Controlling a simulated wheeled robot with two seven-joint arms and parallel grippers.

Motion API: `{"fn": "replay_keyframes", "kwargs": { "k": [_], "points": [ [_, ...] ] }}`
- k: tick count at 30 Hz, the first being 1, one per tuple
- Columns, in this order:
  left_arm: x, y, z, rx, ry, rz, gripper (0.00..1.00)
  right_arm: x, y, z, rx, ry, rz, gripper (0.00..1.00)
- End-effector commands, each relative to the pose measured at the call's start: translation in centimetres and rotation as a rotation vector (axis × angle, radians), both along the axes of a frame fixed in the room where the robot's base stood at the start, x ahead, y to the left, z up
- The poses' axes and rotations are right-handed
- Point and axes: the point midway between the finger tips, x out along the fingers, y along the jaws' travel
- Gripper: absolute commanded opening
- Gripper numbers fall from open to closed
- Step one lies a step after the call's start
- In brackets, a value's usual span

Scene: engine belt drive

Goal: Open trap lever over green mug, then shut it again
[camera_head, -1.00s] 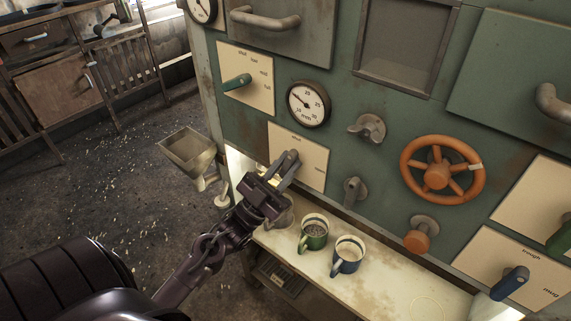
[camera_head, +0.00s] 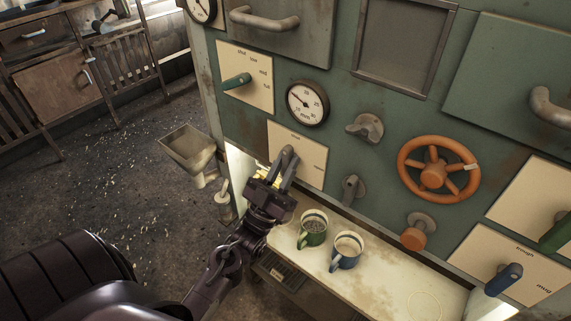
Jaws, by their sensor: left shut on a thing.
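The trap lever (camera_head: 288,157) is a grey handle on a cream plate (camera_head: 314,158) with small labels at its top and right. It points downward, and its lower part is hidden by my gripper. My left gripper (camera_head: 276,180) is shut on the lever, in front of the plate's lower left. The green mug (camera_head: 313,230) stands upright on the pale shelf (camera_head: 390,284), to the lower right of the gripper, and holds something grey. My right gripper is not in view.
A blue mug (camera_head: 346,252) stands close to the right of the green one. A grey knob (camera_head: 353,189), an orange knob (camera_head: 415,236) and an orange wheel (camera_head: 437,174) stick out of the panel. A metal hopper (camera_head: 188,147) stands left.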

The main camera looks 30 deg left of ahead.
Motion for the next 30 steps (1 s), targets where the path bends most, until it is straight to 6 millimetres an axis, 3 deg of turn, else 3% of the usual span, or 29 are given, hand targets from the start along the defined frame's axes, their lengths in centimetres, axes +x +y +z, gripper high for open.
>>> {"fn": "replay_keyframes", "kwargs": {
  "k": [3, 4, 8, 17, 30],
  "points": [
    [0.0, -0.1, -0.4, -0.001, 0.008, -0.002, 0.0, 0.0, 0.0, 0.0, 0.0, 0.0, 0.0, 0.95],
    [0.0, -0.1, -0.4, -0.001, 0.008, -0.002, 0.24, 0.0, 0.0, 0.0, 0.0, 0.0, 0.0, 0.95],
    [0.0, 0.0, -0.3, 0.0, 0.006, -0.001, 0.4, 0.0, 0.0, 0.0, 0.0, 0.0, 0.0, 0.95],
    [-0.2, 0.0, -0.4, 0.0, 0.004, 0.0, 0.4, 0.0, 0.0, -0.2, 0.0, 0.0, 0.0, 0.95],
    [-4.7, 0.3, -5.2, 0.0, 0.006, 0.001, 0.4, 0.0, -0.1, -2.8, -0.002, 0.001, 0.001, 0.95]
  ]
}}
